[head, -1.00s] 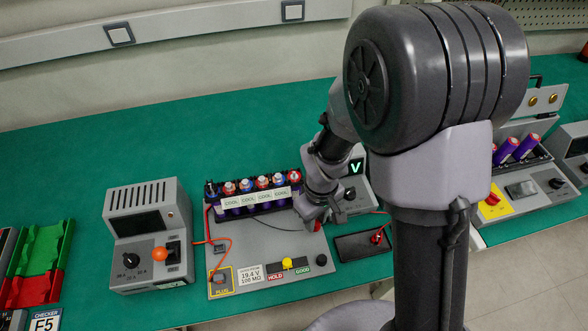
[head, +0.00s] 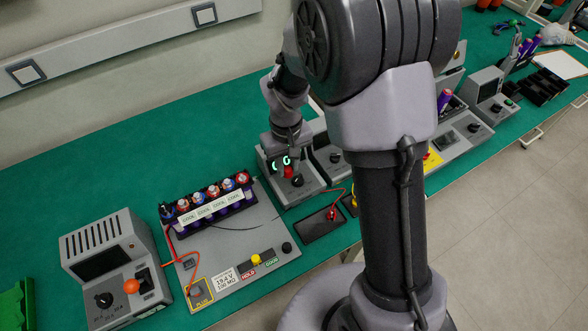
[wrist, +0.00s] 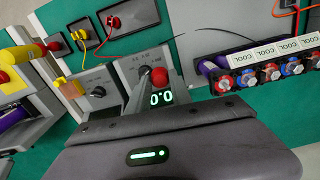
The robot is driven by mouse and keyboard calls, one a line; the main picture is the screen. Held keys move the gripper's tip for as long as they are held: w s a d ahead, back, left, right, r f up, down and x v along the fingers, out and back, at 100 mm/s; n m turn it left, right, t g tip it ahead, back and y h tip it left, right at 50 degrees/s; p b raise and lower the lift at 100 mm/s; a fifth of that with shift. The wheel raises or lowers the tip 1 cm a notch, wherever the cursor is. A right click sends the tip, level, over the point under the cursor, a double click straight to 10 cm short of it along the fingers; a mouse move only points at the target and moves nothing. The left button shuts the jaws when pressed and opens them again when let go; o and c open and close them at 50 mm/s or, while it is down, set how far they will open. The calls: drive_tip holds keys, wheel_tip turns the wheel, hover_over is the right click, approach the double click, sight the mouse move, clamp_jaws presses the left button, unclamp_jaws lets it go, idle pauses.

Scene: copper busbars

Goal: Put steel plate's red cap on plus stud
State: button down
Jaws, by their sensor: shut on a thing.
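My gripper (head: 285,166) is shut on a red cap (head: 291,172) and holds it up in front of the small meter with the green display. In the wrist view the red cap (wrist: 160,77) shows beside the fingertips (wrist: 150,80); one finger is mostly hidden. The grey plate (head: 236,235) lies on the green bench to the left, apart from my gripper. At its front left corner is a yellow-framed PLUS label (head: 199,294) with a small dark block and an orange wire; I cannot make out the stud clearly.
A rack of red- and blue-capped cells (head: 206,200) stands at the plate's back. A grey tester (head: 118,268) stands left of it. The small meter (head: 305,185) and a dark pad with a red plug (head: 322,222) lie to the right. Green bench (head: 110,180) behind is clear.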

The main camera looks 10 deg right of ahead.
sight(242, 174)
drive_tip(key=a+r+n+p, duration=0.2)
drive_tip(key=a+p, duration=0.1)
drive_tip(key=a, duration=0.1)
drive_tip(key=w+a+r+n+p, duration=0.1)
drive_tip(key=a+p, duration=0.3)
drive_tip(key=w+a+r+n+p, duration=0.1)
drive_tip(key=a+r+n+p, duration=0.1)
drive_tip(key=a+p, duration=0.1)
drive_tip(key=shift+w+a+r+n, duration=0.2)
drive_tip(key=shift+a+r+n, duration=0.15)
drive_tip(key=shift+a, duration=0.25)
drive_tip(key=shift+d+f+b, duration=0.1)
drive_tip(key=shift+f+b, duration=1)
drive_tip(key=shift+f, duration=0.6)
drive_tip(key=shift+f, duration=0.1)
drive_tip(key=shift+f+b, duration=1.35)
drive_tip(key=shift+f, duration=0.25)
drive_tip(key=shift+f, duration=0.25)
drive_tip(key=c, duration=1.1)
unclamp_jaws()
